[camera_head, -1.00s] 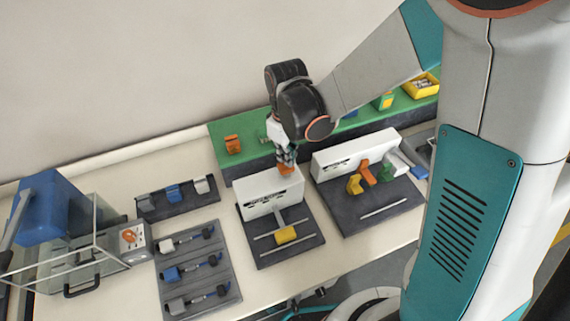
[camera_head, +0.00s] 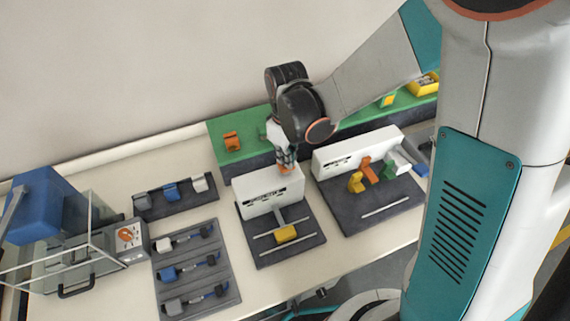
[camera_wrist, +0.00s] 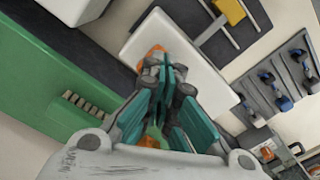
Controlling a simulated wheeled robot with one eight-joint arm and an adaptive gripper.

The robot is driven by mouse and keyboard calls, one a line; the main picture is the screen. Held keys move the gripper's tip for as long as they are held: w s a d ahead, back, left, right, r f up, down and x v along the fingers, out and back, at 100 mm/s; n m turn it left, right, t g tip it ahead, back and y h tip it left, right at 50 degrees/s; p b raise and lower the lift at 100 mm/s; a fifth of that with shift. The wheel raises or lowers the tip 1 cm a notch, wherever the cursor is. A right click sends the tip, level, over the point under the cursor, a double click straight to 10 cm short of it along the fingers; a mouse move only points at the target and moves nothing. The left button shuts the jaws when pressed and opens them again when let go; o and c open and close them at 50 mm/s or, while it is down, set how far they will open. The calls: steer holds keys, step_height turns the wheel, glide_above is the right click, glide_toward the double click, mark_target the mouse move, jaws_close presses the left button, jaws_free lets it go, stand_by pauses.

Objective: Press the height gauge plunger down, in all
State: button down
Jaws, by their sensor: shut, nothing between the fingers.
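An orange plunger cap (camera_head: 285,170) shows at the top edge of a white block (camera_head: 268,196), which stands on a dark base plate. My gripper (camera_head: 285,160) points down with its fingertips right at the cap and hides part of it. In the wrist view the orange cap (camera_wrist: 151,56) shows just beyond the closed fingertips (camera_wrist: 164,68), on the white block's top (camera_wrist: 190,75). The fingers are shut with nothing held between them. They look to be touching the cap or very close to it; how far the cap is pressed cannot be told.
A yellow block (camera_head: 286,233) sits on rails before the white block. A second white station (camera_head: 350,150) with coloured levers stands to the right. A green shelf (camera_head: 240,141) runs behind. Grey trays (camera_head: 197,268) and a clear box with blue parts lie left.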

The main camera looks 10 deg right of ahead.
steer(key=shift+f+b, duration=1.2)
steer(key=shift+f, duration=0.05)
steer(key=shift+r, duration=0.1)
steer(key=shift+r+p, duration=2.8)
steer(key=shift+r, duration=1.25)
steer(key=shift+d, duration=0.15)
